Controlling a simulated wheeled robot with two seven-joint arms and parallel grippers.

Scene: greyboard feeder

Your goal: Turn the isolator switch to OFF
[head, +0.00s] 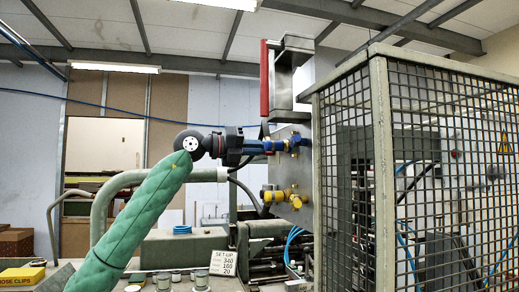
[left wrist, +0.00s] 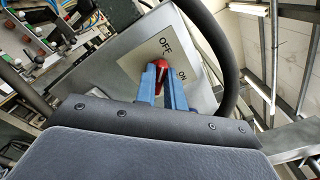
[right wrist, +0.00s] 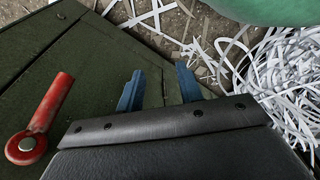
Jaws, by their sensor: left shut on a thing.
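The isolator switch is a red handle (left wrist: 161,66) on a grey plate (left wrist: 117,77) in the left wrist view. The plate carries an OFF label (left wrist: 166,46) and an ON label (left wrist: 182,75). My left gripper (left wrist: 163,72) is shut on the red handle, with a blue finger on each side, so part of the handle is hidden. In the head view my left gripper (head: 276,146) reaches right to the grey panel beside the cage, and the handle cannot be made out there. My right gripper (right wrist: 158,82) is open and empty above a dark green surface.
A wire-mesh cage (head: 440,150) fills the right of the head view. Yellow fittings (head: 285,196) stick out below my left gripper. A black cable (left wrist: 215,55) curves close by the plate. The right wrist view shows a red lever (right wrist: 45,115) and shredded paper strips (right wrist: 280,75).

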